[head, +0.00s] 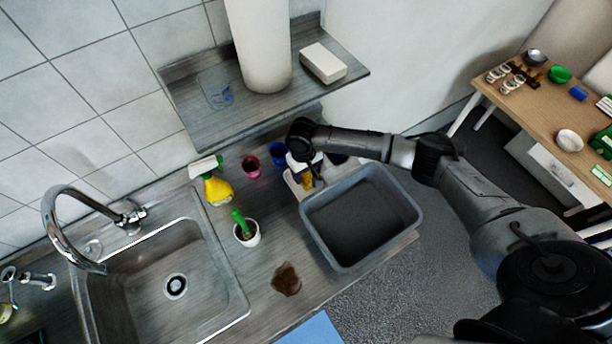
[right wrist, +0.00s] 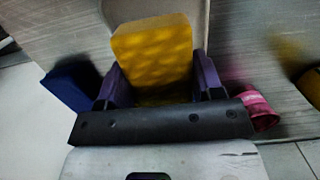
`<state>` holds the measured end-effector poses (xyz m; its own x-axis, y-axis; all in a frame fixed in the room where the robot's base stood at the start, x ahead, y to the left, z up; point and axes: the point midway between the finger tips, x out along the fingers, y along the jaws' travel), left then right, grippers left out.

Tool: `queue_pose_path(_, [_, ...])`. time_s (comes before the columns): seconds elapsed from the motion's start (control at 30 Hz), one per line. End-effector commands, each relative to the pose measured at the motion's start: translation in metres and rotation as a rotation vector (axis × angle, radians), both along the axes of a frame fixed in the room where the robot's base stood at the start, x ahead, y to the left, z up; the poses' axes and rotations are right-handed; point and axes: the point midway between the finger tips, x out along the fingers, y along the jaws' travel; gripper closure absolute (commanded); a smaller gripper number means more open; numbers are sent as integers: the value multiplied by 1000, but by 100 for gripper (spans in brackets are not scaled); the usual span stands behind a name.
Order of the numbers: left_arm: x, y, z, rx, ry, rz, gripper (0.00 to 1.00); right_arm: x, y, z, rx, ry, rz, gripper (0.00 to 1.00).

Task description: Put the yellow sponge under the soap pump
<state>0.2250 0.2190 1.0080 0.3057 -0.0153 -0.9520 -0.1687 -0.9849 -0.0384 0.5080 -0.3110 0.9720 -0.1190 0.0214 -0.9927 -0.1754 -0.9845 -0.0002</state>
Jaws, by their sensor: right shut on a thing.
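The yellow sponge (right wrist: 155,50) fills the space between the purple fingers of my right gripper (right wrist: 155,88) in the right wrist view, with a finger against each side. In the head view my right gripper (head: 304,160) points down at the back of the counter, behind the grey bin. Only a small yellow patch of the sponge (head: 308,182) shows there, close to a pale tray (head: 293,184). My left gripper is not in view.
The grey bin (head: 410,222) stands just in front of the gripper. A shelf (head: 202,122) overhangs behind. The sink (head: 140,285) is at left.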

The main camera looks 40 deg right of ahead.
Motion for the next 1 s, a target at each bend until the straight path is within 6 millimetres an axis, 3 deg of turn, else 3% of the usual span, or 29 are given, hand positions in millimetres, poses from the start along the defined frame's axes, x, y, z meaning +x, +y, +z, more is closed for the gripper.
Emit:
queue_pose_path(0.1, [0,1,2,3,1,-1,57,1,0,23,2,-3,2,61])
queue_pose_path(0.3, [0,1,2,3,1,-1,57,0,0,51,0,-2,0,61])
queue_pose_path(0.63, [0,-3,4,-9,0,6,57,-3,-7,66,-2,0,4,61])
queue_pose_path(0.77, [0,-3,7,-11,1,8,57,-14,-31,69,-5,1,23,61])
queue_pose_path(1.0, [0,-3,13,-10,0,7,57,-50,-98,80,-8,0,57,61])
